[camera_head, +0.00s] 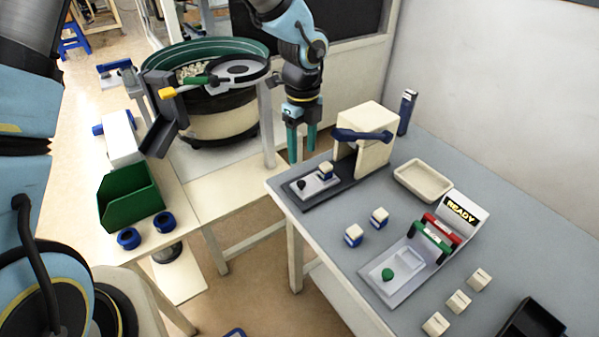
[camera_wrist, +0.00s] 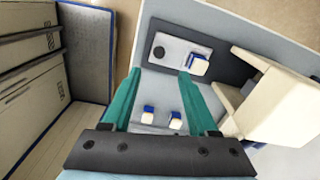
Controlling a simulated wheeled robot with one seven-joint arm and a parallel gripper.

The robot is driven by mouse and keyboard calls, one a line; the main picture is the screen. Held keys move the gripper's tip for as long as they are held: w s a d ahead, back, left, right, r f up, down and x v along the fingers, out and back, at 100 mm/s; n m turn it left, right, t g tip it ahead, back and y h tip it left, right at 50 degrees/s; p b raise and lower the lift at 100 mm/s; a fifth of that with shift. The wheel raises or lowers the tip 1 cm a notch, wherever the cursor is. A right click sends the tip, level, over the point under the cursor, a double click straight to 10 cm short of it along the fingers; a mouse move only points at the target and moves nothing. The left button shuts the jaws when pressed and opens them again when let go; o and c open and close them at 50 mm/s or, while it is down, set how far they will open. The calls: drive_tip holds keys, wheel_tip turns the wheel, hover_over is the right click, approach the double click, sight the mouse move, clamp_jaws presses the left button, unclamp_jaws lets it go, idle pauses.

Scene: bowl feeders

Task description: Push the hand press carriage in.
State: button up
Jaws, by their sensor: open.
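The hand press (camera_head: 372,118) is a cream block with a blue handle (camera_head: 362,135), standing on a dark base at the far end of the grey table. Its carriage (camera_head: 312,187) is a light grey plate with a black knob (camera_head: 301,184) and a blue-and-white block (camera_head: 326,170) on it. The carriage sits out in front of the press body. My gripper (camera_head: 302,155) has teal fingers, open and empty, near the table's far-left corner, behind the carriage in the head view. In the wrist view, the carriage (camera_wrist: 174,46) and knob (camera_wrist: 158,52) show beyond the fingertips (camera_wrist: 159,74).
Two blue-and-white blocks (camera_head: 354,235) lie near the front table edge. A cream tray (camera_head: 423,181) and a READY fixture (camera_head: 458,212) with a green knob stand to the right. A bowl feeder (camera_head: 222,122) and green bin (camera_head: 130,197) are on the left.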

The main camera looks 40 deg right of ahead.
sight(301, 182)
wheel_tip(301, 182, down, 10)
drive_tip(key=shift+a+r+p, duration=0.1)
drive_tip(key=shift+p, duration=0.7)
clamp_jaws()
idle(0.9)
